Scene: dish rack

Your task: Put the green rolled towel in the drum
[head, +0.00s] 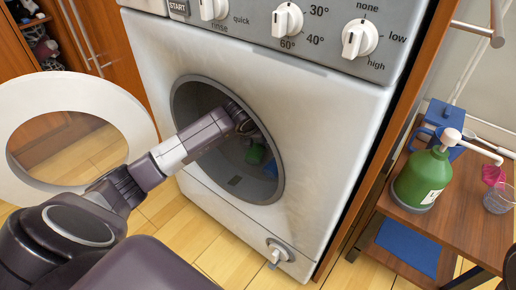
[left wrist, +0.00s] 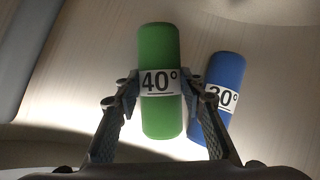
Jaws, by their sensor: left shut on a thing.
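The green rolled towel (left wrist: 160,110) carries a white band reading 40°. In the left wrist view it is between the two fingers of my left gripper (left wrist: 158,92), which is shut on it. In the head view my left arm reaches through the round opening of the washing machine, and the green towel (head: 255,154) shows small inside the drum (head: 234,180). The left gripper's fingers are mostly hidden there. A blue rolled towel (left wrist: 222,75) with a partly covered label lies just right of the green one, against the pale drum wall.
The round door (head: 75,92) stands open at the left, close to my arm. The machine front (head: 335,130) surrounds the opening. A wooden side table (head: 465,222) at the right holds a green pump bottle (head: 421,178) and a blue jug (head: 440,120).

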